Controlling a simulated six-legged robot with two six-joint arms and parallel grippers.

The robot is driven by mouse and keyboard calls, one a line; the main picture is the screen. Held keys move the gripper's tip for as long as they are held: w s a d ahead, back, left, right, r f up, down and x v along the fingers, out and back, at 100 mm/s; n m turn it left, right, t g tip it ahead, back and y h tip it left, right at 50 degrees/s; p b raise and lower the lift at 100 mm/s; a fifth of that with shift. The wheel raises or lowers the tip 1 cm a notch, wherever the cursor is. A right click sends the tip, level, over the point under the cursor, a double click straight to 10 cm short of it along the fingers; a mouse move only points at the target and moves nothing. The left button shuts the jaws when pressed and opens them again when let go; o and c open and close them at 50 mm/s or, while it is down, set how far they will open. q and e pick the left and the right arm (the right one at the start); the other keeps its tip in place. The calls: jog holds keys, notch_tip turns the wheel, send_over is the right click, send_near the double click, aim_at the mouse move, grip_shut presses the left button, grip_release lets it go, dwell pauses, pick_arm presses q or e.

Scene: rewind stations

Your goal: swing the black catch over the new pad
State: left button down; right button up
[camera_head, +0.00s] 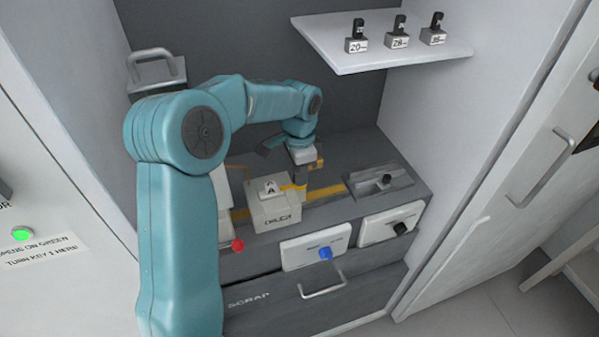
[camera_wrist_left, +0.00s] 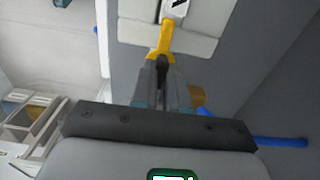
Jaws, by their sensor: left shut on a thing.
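My left gripper (camera_head: 301,180) reaches down at the right edge of a pale block (camera_head: 275,214) on the grey bench. In the left wrist view its fingers (camera_wrist_left: 163,95) are closed on a narrow black piece (camera_wrist_left: 162,68), which looks like the black catch. A yellow piece (camera_wrist_left: 160,42) joins it and reaches to a small white piece marked A (camera_wrist_left: 178,10). In the head view the white A piece (camera_head: 269,188) sits on the block, with the yellow piece (camera_head: 293,187) beside it. I cannot tell which part is the new pad. My right gripper is not in view.
A grey recessed plate (camera_head: 380,183) lies right of the block. Walls close in both sides.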

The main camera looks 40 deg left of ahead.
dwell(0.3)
pick_arm(q)
jog(key=c, duration=1.1)
grip_release()
jog(key=shift+c, duration=0.2)
notch_tip(320, 180, up, 16)
jog(key=p, duration=0.1)
jog(key=shift+r, duration=0.2)
jog(key=shift+s+d, duration=0.1)
